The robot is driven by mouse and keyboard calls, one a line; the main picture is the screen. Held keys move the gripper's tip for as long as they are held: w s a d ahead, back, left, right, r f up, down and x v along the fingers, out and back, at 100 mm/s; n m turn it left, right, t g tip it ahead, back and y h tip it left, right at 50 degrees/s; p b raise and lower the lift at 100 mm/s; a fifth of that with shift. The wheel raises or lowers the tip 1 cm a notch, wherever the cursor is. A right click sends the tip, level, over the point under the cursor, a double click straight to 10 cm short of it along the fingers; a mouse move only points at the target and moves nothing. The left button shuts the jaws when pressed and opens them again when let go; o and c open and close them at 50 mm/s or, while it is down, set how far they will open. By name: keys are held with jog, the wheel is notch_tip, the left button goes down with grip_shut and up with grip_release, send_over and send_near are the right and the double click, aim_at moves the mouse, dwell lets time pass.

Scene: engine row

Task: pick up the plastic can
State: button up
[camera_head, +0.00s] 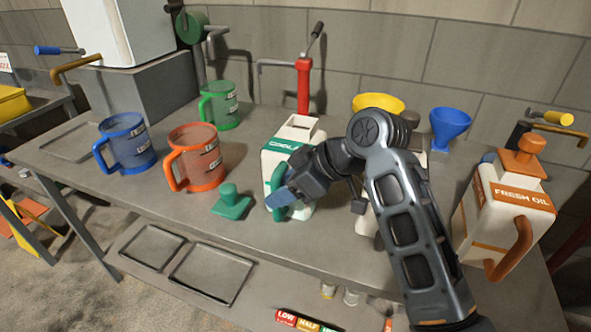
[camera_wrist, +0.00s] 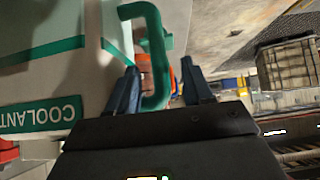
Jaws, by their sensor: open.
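A white plastic can (camera_head: 290,148) with a green coolant label and green handle stands upright on the workbench. Its side and upside-down label fill the left of the wrist view (camera_wrist: 45,75). My gripper (camera_head: 279,200) is at the can's handle side, partly covering it. In the wrist view, my gripper (camera_wrist: 160,90) is open, with the green handle (camera_wrist: 158,60) between its two blue fingers. Whether a finger touches the handle cannot be told. Another white can with an orange "FRESH OIL" label (camera_head: 506,205) stands at the right.
Blue (camera_head: 128,145), orange (camera_head: 196,158) and green (camera_head: 220,106) jugs stand left of the coolant can. A green cap-like piece (camera_head: 232,202) lies near it. Yellow (camera_head: 378,103) and blue (camera_head: 449,126) funnels stand behind my arm, which hides part of the workbench (camera_head: 320,245).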

grip_shut()
dwell(0.3)
dwell(1.0)
jog(key=shift+r, duration=0.25)
